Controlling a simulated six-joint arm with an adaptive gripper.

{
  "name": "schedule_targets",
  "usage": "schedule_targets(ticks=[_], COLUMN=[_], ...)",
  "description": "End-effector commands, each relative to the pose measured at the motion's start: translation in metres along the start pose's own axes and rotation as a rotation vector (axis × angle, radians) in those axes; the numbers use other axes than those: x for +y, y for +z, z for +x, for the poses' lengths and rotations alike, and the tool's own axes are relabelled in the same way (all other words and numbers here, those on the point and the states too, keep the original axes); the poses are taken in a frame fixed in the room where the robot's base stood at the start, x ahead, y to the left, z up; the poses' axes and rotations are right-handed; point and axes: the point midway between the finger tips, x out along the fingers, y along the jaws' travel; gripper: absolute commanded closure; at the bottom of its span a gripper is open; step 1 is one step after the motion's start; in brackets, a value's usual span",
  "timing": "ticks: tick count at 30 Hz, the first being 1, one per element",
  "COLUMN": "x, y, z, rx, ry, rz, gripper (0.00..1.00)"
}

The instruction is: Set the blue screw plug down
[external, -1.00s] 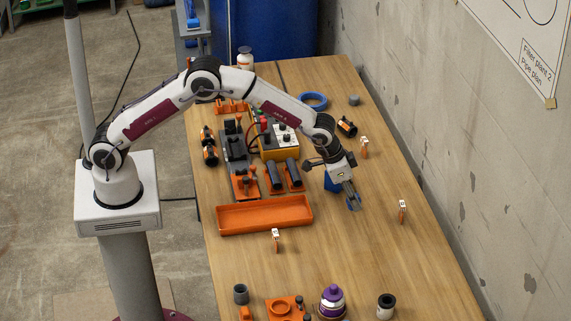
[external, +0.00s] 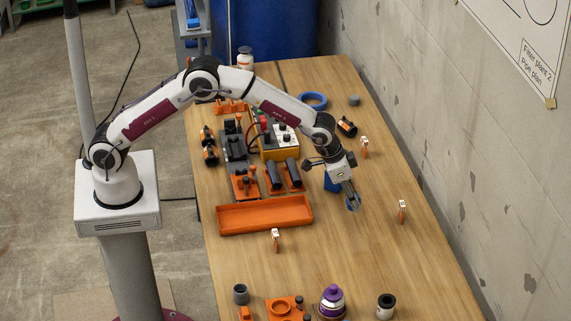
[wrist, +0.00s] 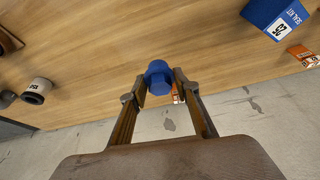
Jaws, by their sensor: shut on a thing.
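The blue screw plug (wrist: 158,78) is between the two fingertips of my gripper (wrist: 158,92) in the wrist view, with its hex head showing. In the external view, my gripper (external: 352,201) is over the bare middle right of the table, and only a little blue of the plug (external: 353,207) shows at the fingertips. The gripper is shut on the plug. I cannot tell whether the plug touches the wood.
A blue seal kit box (wrist: 279,17) stands close to my gripper. An orange tray (external: 264,215) lies to the left. Small orange-and-white tags (external: 402,211) stand around.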

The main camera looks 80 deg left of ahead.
Motion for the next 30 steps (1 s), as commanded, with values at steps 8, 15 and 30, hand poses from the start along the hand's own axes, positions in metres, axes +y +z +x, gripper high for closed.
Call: schedule_targets(ticks=[8,15,30], x=[0.062,0.124,0.190], y=[0.004,-0.005,-0.026], z=[0.020,0.027,0.011], rx=[-0.002,0.009,0.024], ry=[0.029,0.053,0.070], rz=[0.076,0.132,0.153], gripper=[0.84,0.84,0.84])
